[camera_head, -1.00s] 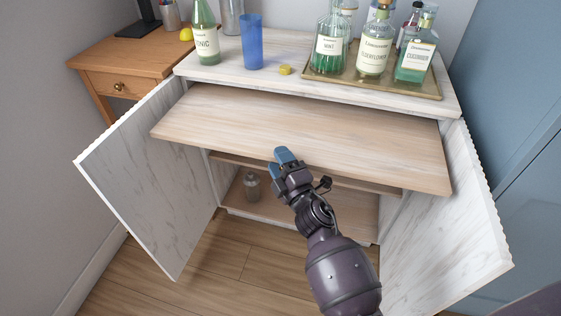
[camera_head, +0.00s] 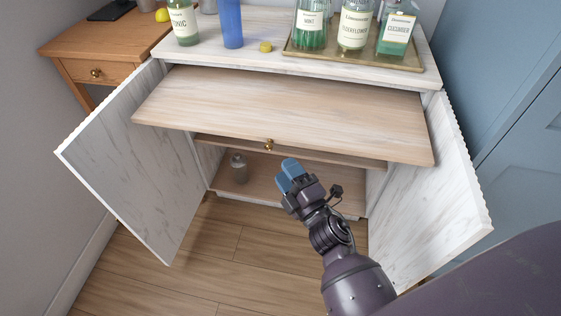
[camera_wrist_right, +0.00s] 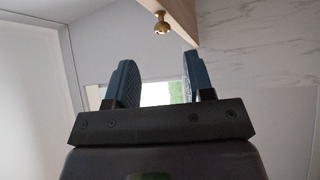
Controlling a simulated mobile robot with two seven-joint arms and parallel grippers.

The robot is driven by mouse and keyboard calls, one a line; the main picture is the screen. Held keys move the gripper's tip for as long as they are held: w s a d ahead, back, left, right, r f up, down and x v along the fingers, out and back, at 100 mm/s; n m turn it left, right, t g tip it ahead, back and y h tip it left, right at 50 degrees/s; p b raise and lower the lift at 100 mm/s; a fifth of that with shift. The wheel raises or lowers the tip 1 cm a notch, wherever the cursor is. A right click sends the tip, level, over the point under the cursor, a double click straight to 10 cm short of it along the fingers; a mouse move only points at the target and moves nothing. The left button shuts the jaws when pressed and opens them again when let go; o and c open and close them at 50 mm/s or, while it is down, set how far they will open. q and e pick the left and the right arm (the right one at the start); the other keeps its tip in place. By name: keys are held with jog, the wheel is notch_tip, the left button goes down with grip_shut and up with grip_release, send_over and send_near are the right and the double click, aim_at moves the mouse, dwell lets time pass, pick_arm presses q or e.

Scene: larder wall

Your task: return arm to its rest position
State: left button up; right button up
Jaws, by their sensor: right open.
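My right gripper (camera_head: 289,172) is in front of the open cabinet, below and in front of the pulled-out wooden shelf board (camera_head: 290,110). In the right wrist view its two blue fingers (camera_wrist_right: 158,82) stand apart with nothing between them. A brass knob (camera_head: 269,145) on the cabinet's inner front edge is just beyond the fingertips; a brass knob also shows in the right wrist view (camera_wrist_right: 161,22), above the fingers and apart from them. My left gripper is in neither view.
White cabinet doors stand open on the left (camera_head: 130,165) and right (camera_head: 430,190). A grey bottle (camera_head: 238,168) stands on the lower shelf (camera_head: 262,180).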

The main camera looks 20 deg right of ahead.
jog(key=shift+s, duration=0.2)
dwell(0.5)
jog(key=s+d+f+m+g+h+p, duration=0.1)
jog(key=s+d+m+g+h+p, duration=0.3)
jog(key=m, duration=0.9)
pick_arm(q)
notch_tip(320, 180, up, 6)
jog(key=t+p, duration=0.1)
jog(key=p, duration=0.2)
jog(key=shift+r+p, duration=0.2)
jog(key=shift+p, duration=0.1)
pick_arm(e)
jog(key=s+d+f+m+g, duration=0.1)
jog(key=s+d+f+g, duration=0.1)
jog(key=s, duration=0.7)
jog(key=s+d+f+m+g, duration=0.2)
jog(key=s+d, duration=0.1)
jog(key=s, duration=0.7)
jog(key=shift+s+m+g, duration=0.25)
jog(key=shift+m+g, duration=0.05)
jog(key=shift+g, duration=0.1)
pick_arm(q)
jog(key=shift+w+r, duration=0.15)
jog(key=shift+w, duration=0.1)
